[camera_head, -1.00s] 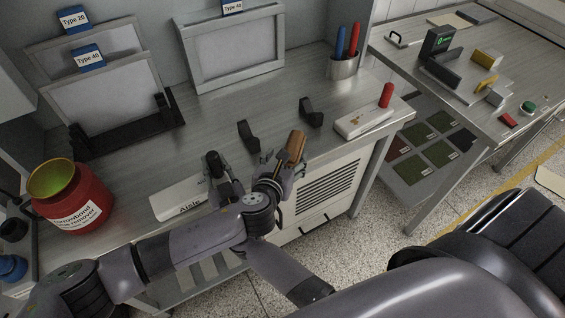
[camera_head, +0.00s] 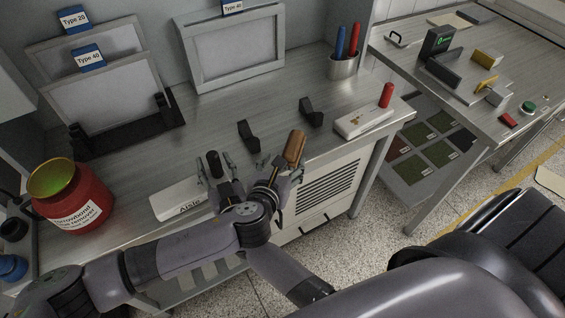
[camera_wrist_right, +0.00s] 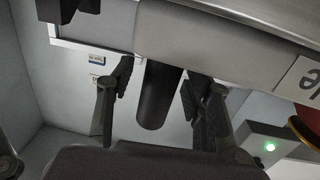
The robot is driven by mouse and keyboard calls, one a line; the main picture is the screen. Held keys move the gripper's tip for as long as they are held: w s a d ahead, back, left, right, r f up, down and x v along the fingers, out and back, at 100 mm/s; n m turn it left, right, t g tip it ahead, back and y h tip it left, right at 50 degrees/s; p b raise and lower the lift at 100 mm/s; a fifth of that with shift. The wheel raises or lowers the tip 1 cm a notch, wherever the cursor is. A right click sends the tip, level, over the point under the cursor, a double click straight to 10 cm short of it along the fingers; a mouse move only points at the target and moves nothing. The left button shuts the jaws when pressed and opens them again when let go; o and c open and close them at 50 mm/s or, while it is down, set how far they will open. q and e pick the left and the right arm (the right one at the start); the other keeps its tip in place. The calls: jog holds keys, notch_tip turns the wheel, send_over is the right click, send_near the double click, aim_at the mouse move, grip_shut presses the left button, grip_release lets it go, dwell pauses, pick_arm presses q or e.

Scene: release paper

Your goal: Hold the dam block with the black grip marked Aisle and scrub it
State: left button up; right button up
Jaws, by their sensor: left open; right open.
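The white dam block marked Aisle (camera_head: 180,203) lies near the bench's front edge, its black grip (camera_head: 213,163) standing up. My right gripper (camera_head: 215,167) is open with its fingers on either side of the black grip. The right wrist view shows the black grip (camera_wrist_right: 158,95) between the spread fingers, with a gap on both sides, and part of the block with black lettering (camera_wrist_right: 300,72). My left gripper (camera_head: 279,173) is open at a brown-handled tool (camera_head: 295,147); the tool's lower part is hidden, and I cannot tell whether the fingers touch it.
A red remover tub (camera_head: 78,200) stands at the left. Another white block (camera_head: 363,122) with a red grip (camera_head: 386,95) lies at the right. Two black holders (camera_head: 248,136) stand mid-bench. Framed screens (camera_head: 230,50) and a pen cup (camera_head: 342,68) are at the back.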

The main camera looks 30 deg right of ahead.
jog(key=shift+s+f, duration=0.1)
jog(key=shift+s, duration=0.15)
jog(key=s, duration=1.1)
jog(key=shift+s+a, duration=0.25)
jog(key=shift+a, duration=0.2)
